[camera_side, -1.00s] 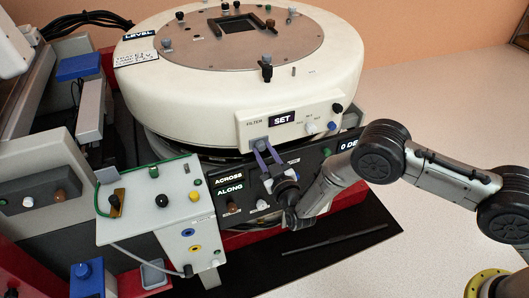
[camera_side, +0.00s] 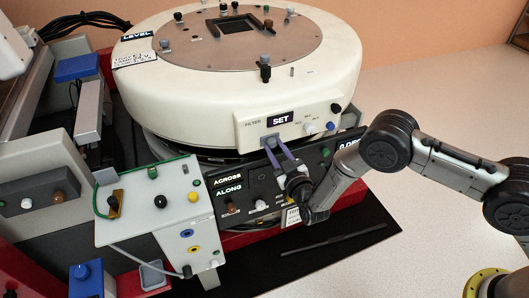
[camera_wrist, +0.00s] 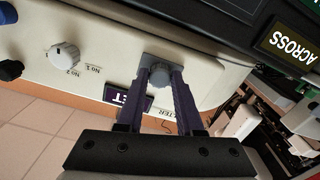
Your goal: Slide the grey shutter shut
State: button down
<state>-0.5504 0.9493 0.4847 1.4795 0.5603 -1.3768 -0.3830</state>
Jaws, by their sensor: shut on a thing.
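The grey shutter (camera_side: 266,136) is a small plate with a round knob at the lower edge of the cream front panel, below the FILTER label and the lit SET display (camera_side: 280,118). My gripper (camera_side: 271,146) has long purple fingers reaching up from below. It is shut on the shutter's knob, one finger on each side. In the wrist view its fingertips (camera_wrist: 162,76) hold the knob. The fingers partly cover the SET display there.
White knobs and a dark knob (camera_side: 336,107) stand on the panel to the right of the shutter. A grey control box (camera_side: 160,205) with buttons stands at the left. The lit ACROSS and ALONG panel (camera_side: 228,181) lies below. The pale table at the right is free.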

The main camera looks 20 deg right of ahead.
aim_at(281, 136)
jog(key=shift+d, duration=1.85)
jog(key=c, duration=0.5)
grip_release()
jog(key=shift+c, duration=0.2)
jog(key=shift+s+a, duration=0.1)
jog(key=shift+s, duration=0.2)
jog(key=s, duration=1.3)
jog(key=shift+s, duration=0.1)
